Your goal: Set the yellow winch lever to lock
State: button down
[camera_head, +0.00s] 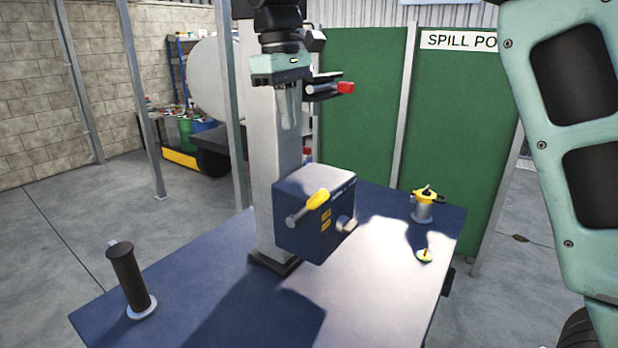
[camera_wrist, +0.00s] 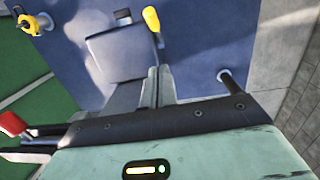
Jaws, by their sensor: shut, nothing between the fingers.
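The yellow winch lever (camera_head: 318,199) is on the front face of a dark blue winch box (camera_head: 318,187), tilted with its yellow grip up to the right. In the wrist view the lever (camera_wrist: 152,20) shows beside the box (camera_wrist: 117,54). Yellow marks show on the box face, too small to read. My gripper (camera_head: 288,126) points down above the box, beside the grey post, apart from the lever. Its fingers also show in the wrist view (camera_wrist: 158,88), together and empty.
The box is on a grey post (camera_head: 270,160) at a blue table (camera_head: 213,285). A dark upright handle (camera_head: 131,280) stands front left. A yellow-topped canister (camera_head: 423,206) and a small yellow-stemmed part (camera_head: 425,255) stand right. A red-ended lever (camera_head: 345,88) sticks out near my gripper.

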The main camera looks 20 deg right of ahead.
jog(key=p, duration=0.3)
send_near(310, 198)
notch_tip(310, 198, down, 2)
jog(key=w+a, duration=0.2)
jog(key=shift+s+d+f+p, duration=0.3)
jog(key=shift+s+d+f, duration=0.35)
jog(key=shift+f, duration=0.2)
jog(key=shift+s+d+f+p, duration=0.25)
jog(key=shift+s+d+f, duration=0.4)
jog(key=shift+f, duration=0.25)
jog(key=shift+w, duration=0.1)
jog(key=shift+d, duration=0.1)
